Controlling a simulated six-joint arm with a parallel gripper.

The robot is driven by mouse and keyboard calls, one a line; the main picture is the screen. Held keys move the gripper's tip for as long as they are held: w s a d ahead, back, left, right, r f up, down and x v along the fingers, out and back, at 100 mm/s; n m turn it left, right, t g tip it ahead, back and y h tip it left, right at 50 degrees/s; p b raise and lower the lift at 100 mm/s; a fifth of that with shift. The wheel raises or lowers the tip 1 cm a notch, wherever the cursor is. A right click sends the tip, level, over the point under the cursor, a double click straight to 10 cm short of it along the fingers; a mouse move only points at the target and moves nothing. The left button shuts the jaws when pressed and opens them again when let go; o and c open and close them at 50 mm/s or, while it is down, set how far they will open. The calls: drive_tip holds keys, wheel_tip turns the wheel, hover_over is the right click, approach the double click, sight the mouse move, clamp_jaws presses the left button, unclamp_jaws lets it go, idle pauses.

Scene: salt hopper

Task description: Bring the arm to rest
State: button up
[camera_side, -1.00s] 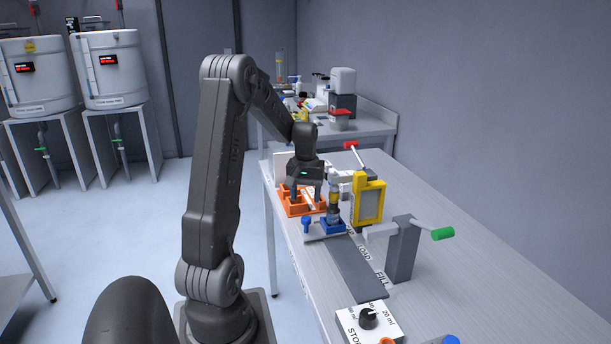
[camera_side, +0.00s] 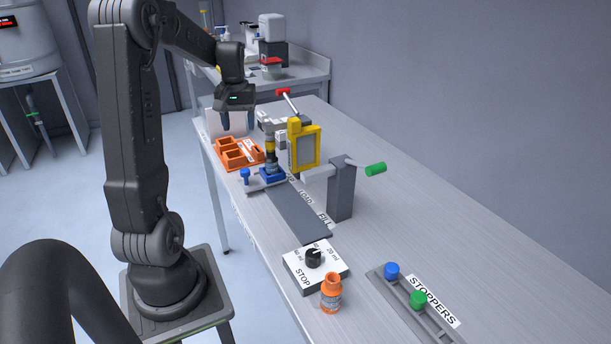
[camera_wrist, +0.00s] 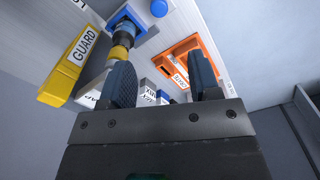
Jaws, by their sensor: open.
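My gripper (camera_side: 238,122) is open and empty. In the side view it hangs above the far end of the bench (camera_side: 400,230), over or close to the orange tray (camera_side: 228,160). In the wrist view its two dark fingers (camera_wrist: 160,88) stand apart, with the orange tray (camera_wrist: 205,52) behind the right one. A vial with an amber band (camera_side: 271,160) stands upright in a blue holder (camera_side: 270,177) to the right of the gripper. It also shows in the wrist view (camera_wrist: 122,48), apart from the fingers.
A yellow guard (camera_side: 304,128) stands beside the vial, near a red-tipped lever (camera_side: 284,92). A post with a green-handled crank (camera_side: 343,185) stands nearer. A dial box (camera_side: 315,267), an orange bottle (camera_side: 331,294) and a stopper rack (camera_side: 398,300) occupy the near bench.

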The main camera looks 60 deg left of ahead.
drive_tip(key=w+d+r+m+t+y, duration=0.1)
drive_tip(key=w+d+r+m, duration=0.15)
drive_tip(key=d, duration=0.75)
drive_tip(key=w+d+r+m+t, duration=0.1)
drive_tip(key=d+r+m, duration=0.25)
drive_tip(key=d, duration=0.75)
drive_tip(key=s+d+m+t, duration=0.1)
drive_tip(key=s+d+m, duration=0.2)
drive_tip(key=d, duration=0.4)
drive_tip(key=s+d+m+t+h, duration=0.1)
drive_tip(key=s+d+m+t, duration=0.1)
drive_tip(key=s+d, duration=0.3)
drive_tip(key=d+m, duration=0.1)
drive_tip(key=d, duration=0.2)
drive_tip(key=shift+s+f+m+t, duration=0.25)
drive_tip(key=shift+f+m+t, duration=0.05)
drive_tip(key=shift+m, duration=0.1)
